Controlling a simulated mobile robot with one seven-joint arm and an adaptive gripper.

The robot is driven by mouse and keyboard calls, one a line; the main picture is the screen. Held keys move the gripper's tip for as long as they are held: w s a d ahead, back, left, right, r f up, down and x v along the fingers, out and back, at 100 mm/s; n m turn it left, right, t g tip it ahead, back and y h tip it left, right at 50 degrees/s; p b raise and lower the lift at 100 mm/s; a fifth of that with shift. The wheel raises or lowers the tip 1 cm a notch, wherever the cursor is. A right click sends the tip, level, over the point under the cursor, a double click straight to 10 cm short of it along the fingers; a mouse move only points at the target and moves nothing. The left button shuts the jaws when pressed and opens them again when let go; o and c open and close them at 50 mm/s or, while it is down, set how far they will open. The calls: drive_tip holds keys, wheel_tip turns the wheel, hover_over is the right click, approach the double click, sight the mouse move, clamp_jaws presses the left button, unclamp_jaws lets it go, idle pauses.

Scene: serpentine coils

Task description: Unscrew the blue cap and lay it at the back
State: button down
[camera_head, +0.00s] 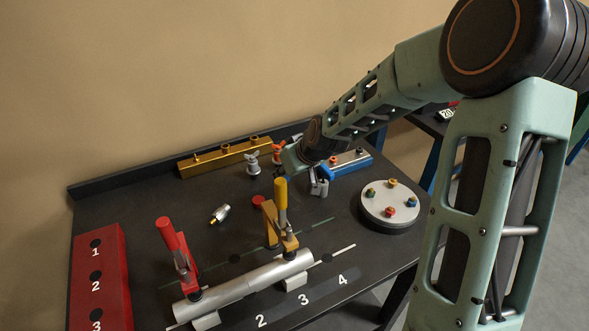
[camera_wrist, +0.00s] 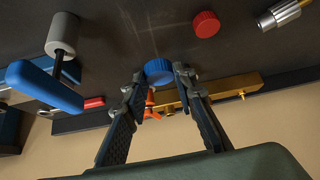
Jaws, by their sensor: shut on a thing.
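The blue cap (camera_wrist: 159,71) shows in the wrist view between the two fingertips of my gripper (camera_wrist: 157,76), which is shut on it. Bare dark table shows around the cap; whether it touches anything beneath is hidden.
A round grey disc (camera_head: 390,205) stands right; a clamped silver tube (camera_head: 245,280) lies in front. The back left table is clear.

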drive_tip(key=shift+r, duration=0.1)
drive_tip(key=shift+n, duration=0.3)
drive_tip(key=shift+f+b, duration=1.7)
drive_tip(key=shift+f, duration=0.65)
drive_tip(key=shift+f+b, duration=0.25)
drive_tip(key=shift+b, duration=0.05)
drive_tip(key=shift+f+b, duration=0.4)
drive_tip(key=shift+f, duration=0.1)
drive_tip(key=shift+f, duration=0.1)
drive_tip(key=c, duration=1.5)
unclamp_jaws()
